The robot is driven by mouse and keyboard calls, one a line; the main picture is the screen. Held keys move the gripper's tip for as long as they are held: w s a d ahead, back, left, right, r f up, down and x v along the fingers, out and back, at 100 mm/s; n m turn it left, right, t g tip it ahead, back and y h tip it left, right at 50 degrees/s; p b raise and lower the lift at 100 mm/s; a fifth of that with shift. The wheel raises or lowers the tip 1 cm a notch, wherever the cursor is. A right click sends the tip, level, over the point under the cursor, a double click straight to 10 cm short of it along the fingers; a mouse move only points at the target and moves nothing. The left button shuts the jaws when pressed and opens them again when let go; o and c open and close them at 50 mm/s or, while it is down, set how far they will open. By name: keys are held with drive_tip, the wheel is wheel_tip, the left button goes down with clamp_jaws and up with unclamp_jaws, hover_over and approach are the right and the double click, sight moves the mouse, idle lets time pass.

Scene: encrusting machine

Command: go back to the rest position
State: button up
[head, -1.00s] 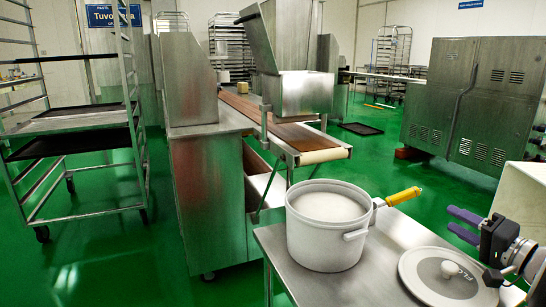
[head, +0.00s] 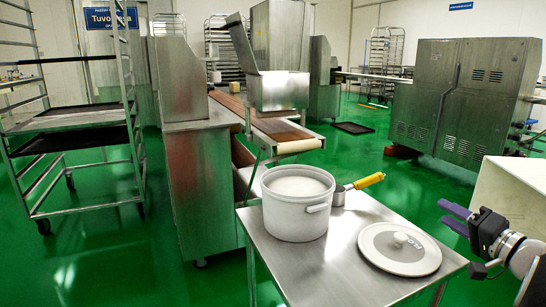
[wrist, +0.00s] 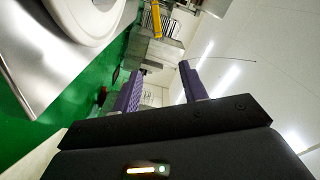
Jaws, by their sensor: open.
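My gripper (head: 447,217) is at the right edge of the head view, to the right of the small steel table and apart from it. Its two purple fingers are spread with nothing between them. They also show spread and empty in the wrist view (wrist: 160,82).
On the steel table (head: 340,276) stand a white pot (head: 297,207) and a scoop with a yellow handle (head: 369,181). A round lid (head: 400,250) lies flat at the table's right. The encrusting machine (head: 195,185) is behind, a rack (head: 128,110) at left. Green floor is open between.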

drive_tip(key=a+r+g+h+p, duration=0.2)
drive_tip(key=a+r+h+p, duration=0.2)
drive_tip(key=a+r+h, duration=0.55)
drive_tip(key=s+a+f+n+g+y+p, duration=0.1)
drive_tip(key=s+a+f+n+g+y, duration=0.1)
drive_tip(key=s+a+f+n+g, duration=0.2)
drive_tip(key=s+a+f+n+g+y+p, duration=0.1)
drive_tip(key=s+a+f+n+g, duration=0.3)
drive_tip(key=s+a+f, duration=0.4)
drive_tip(key=s+a+g+p, duration=0.1)
drive_tip(key=s+a, duration=0.4)
drive_tip(key=s, duration=0.3)
drive_tip(key=shift+a+f+y, duration=0.15)
drive_tip(key=shift+f+y, duration=0.15)
drive_tip(key=shift+y, duration=0.05)
